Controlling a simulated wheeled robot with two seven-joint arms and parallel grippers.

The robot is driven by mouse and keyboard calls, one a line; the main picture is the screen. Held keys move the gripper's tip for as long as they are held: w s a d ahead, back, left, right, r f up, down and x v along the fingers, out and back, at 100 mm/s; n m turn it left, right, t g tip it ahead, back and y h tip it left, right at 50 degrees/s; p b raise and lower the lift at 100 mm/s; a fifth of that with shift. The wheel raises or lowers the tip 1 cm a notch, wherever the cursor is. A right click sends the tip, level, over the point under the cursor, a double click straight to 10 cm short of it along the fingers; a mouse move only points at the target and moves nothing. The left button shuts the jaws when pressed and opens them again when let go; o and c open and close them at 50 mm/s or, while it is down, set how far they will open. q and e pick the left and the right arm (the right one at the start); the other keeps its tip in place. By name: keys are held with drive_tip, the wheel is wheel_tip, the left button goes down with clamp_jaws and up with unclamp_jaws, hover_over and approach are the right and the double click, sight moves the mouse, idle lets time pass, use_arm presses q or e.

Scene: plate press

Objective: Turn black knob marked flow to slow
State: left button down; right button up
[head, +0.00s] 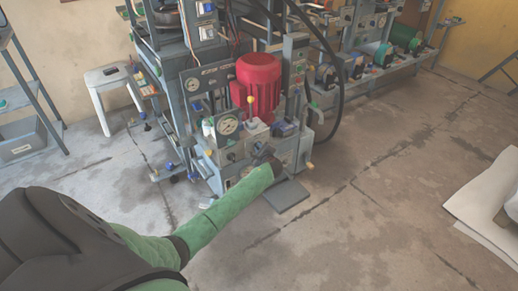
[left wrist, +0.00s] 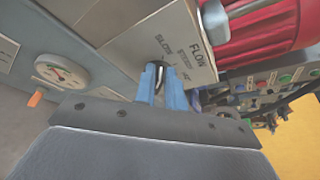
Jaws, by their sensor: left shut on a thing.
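In the left wrist view the two blue fingers of my left gripper (left wrist: 163,88) are closed around the small dark knob (left wrist: 157,79). The knob sits at the lower edge of a pale label plate (left wrist: 186,40) printed FLOW, with SLOW among its smaller words. Most of the knob is hidden between the fingers, and I cannot tell which mark it points to. In the head view my left gripper (head: 267,160) is against the front of the grey press machine (head: 208,143), and it hides the knob there. My right gripper is not in view.
A red motor (head: 258,82) stands on the machine just behind the panel. A round gauge (head: 228,124) is left of my gripper, and a yellow-knobbed lever (head: 251,101) rises above it. A dark plate (head: 286,195) lies on the floor.

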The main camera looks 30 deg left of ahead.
use_arm(q)
drive_tip(key=shift+w+a+r, duration=0.1)
drive_tip(key=shift+a+r, duration=0.2)
drive_tip(key=shift+a, duration=0.1)
drive_tip(key=c, duration=1.5)
unclamp_jaws()
drive_tip(key=shift+o, duration=0.2)
drive_tip(key=shift+f, duration=0.1)
drive_tip(key=shift+f, duration=0.1)
drive_tip(key=shift+s+d+f, duration=0.1)
drive_tip(key=shift+s, duration=0.1)
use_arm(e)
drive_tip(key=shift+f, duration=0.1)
